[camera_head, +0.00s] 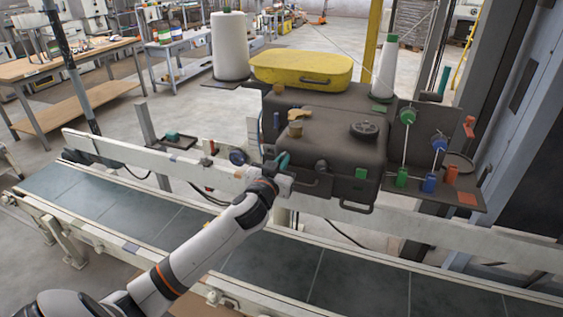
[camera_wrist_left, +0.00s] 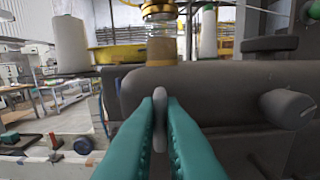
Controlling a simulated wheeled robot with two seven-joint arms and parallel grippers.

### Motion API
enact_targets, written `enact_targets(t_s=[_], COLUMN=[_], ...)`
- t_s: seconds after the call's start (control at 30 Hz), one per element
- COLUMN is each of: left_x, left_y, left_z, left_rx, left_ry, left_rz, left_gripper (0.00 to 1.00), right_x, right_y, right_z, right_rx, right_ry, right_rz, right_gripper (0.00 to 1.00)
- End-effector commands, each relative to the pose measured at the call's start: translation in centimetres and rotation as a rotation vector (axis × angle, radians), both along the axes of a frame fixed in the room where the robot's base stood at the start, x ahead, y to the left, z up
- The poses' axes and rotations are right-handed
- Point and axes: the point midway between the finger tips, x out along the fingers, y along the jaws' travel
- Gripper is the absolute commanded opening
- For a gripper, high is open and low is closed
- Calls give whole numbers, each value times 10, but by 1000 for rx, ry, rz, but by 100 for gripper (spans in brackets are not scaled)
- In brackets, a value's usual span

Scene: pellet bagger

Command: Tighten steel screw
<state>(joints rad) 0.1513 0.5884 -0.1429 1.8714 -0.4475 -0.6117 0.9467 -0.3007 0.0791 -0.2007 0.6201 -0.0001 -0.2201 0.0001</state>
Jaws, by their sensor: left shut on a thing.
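My left gripper (camera_head: 283,160), with teal fingers, is at the front left side of the dark sewing-machine-like housing (camera_head: 340,145). In the left wrist view the gripper (camera_wrist_left: 160,108) is shut on a small grey steel screw (camera_wrist_left: 159,93), a flat rounded head standing upright between the fingertips. In the head view the fingers and housing hide the screw. My right gripper is not in view.
A tan knob (camera_head: 295,129) and a black handwheel (camera_head: 364,129) sit on top of the housing. A grey rounded knob (camera_wrist_left: 287,108) sticks out to the right of the gripper. A white rail (camera_head: 120,147) and conveyor belt (camera_head: 110,208) run below.

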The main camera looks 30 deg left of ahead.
Motion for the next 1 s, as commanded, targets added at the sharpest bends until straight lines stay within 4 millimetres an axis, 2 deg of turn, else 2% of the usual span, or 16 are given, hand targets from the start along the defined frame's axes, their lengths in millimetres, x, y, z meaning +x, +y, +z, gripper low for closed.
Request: enact_targets(t_s=[0.27,1.0], left_x=[0,1], left_y=[0,-3], left_z=[1,1], left_rx=[179,863], left_ry=[43,205], left_rz=[2,1], left_gripper=[0,0], right_x=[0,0], right_y=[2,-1], right_z=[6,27], right_rx=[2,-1], right_ry=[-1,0], right_rz=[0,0], right_gripper=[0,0])
